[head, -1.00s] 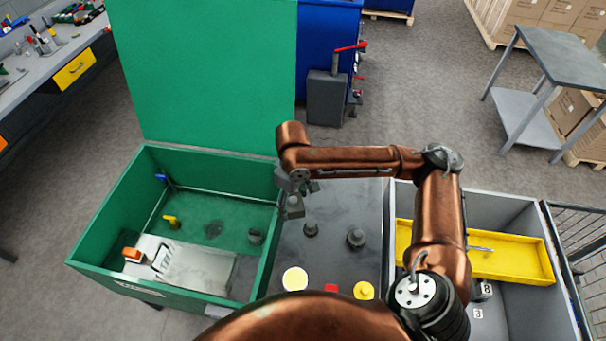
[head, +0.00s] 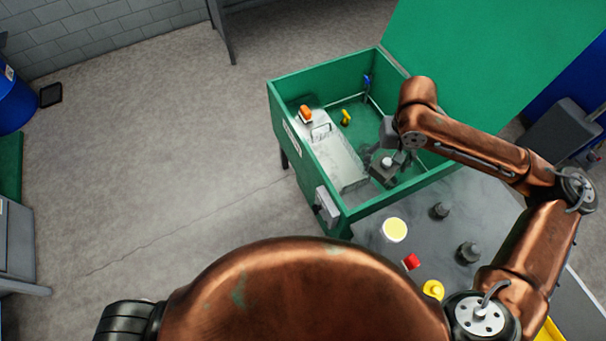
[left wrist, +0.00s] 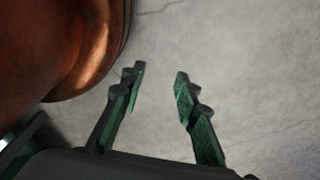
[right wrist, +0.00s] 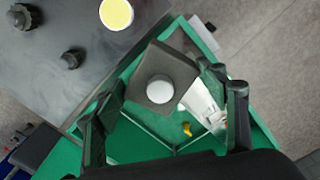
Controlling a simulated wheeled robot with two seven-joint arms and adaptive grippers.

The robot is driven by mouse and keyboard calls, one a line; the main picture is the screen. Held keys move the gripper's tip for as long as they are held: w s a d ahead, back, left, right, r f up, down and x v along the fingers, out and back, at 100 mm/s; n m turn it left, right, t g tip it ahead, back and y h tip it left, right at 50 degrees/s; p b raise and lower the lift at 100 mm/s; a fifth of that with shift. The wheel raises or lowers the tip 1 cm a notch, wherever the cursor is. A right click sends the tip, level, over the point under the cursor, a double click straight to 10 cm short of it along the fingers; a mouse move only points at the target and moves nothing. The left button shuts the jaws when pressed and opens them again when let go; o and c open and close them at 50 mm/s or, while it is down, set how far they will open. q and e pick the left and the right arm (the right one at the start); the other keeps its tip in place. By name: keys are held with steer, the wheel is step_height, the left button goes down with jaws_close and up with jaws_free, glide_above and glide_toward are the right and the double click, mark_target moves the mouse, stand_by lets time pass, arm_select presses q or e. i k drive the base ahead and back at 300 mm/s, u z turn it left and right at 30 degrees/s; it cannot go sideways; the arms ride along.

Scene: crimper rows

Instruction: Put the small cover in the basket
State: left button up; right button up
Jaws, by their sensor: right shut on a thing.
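My right gripper (head: 395,158) is shut on a grey, square-topped piece with a pale round knob (head: 376,170), which I take to be the small cover. The piece is held over the near right part of the open green box (head: 438,172). In the right wrist view the piece (right wrist: 181,70) is between the fingers (right wrist: 170,105), with the green box behind it. I cannot tell whether it touches the box. My left gripper (left wrist: 158,80) is open and empty above bare floor. No basket can be made out in the views now.
The green box holds a pale metal slab (head: 338,158), an orange part (head: 305,113) and a yellow piece (head: 346,118). On the grey table (head: 375,243) beside it are a yellow-topped white round container (head: 395,231), a red piece (head: 411,262), a yellow knob (head: 433,290) and dark knobs (head: 440,211).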

mark_target(335, 165)
steer(key=u, duration=0.8)
steer(key=i, duration=0.95)
steer(key=z, duration=0.6)
